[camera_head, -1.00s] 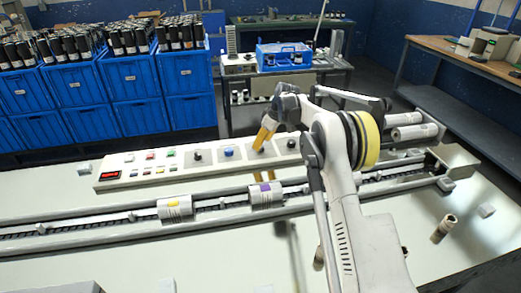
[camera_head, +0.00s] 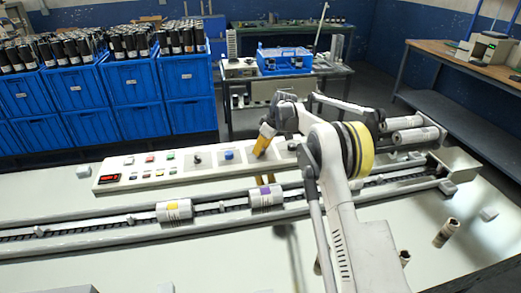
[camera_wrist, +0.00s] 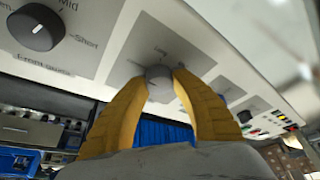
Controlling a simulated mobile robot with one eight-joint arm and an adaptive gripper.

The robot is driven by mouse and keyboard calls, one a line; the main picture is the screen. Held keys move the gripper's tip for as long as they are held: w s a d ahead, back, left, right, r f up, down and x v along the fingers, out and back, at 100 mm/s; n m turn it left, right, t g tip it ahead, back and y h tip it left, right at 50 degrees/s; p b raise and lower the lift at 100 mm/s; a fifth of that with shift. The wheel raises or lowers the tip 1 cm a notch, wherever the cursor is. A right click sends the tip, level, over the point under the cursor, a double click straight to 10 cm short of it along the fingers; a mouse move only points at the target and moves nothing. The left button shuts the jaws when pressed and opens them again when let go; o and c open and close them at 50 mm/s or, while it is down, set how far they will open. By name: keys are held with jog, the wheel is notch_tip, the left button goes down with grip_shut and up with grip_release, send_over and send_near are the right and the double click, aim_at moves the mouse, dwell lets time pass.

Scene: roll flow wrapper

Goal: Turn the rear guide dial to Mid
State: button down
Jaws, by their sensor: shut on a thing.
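My gripper (camera_wrist: 158,74) is shut on a round grey dial (camera_wrist: 158,84) on the light control panel, one yellow finger on each side of it. Marks around this dial are faint, and I cannot read its name or setting. In the head view my gripper (camera_head: 264,142) reaches down to the panel right of a blue button, and the held dial is hidden there. Another dial (camera_wrist: 38,28), black with a white pointer line, is at the upper left of the wrist view, with "Mid" and "Short" printed beside it.
The control panel (camera_head: 120,182) carries a red display, coloured buttons and a black knob (camera_head: 196,159). In front runs a conveyor with a yellow-marked roll (camera_head: 174,210) and a purple-marked roll (camera_head: 266,196). Blue crates (camera_head: 88,133) stand behind.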

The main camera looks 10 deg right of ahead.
jog(key=m+h+p, duration=0.1)
jog(key=m, duration=0.2)
jog(key=m+t+h, duration=0.1)
jog(key=m, duration=0.1)
jog(key=shift+m+p, duration=0.4)
jog(key=m+h+p, duration=0.1)
jog(key=m+h, duration=0.1)
jog(key=m, duration=0.4)
jog(key=m+h, duration=0.1)
jog(key=m, duration=0.2)
jog(key=m+g+h+p, duration=0.1)
jog(key=m, duration=0.2)
jog(key=shift+m, duration=0.3)
jog(key=m+g, duration=0.1)
jog(key=m, duration=0.1)
jog(key=m+g+h+p, duration=0.1)
jog(key=m, duration=0.2)
jog(key=shift+f+m, duration=0.1)
jog(key=shift+m, duration=0.2)
jog(key=c, duration=1)
grip_release()
jog(key=shift+c, duration=0.2)
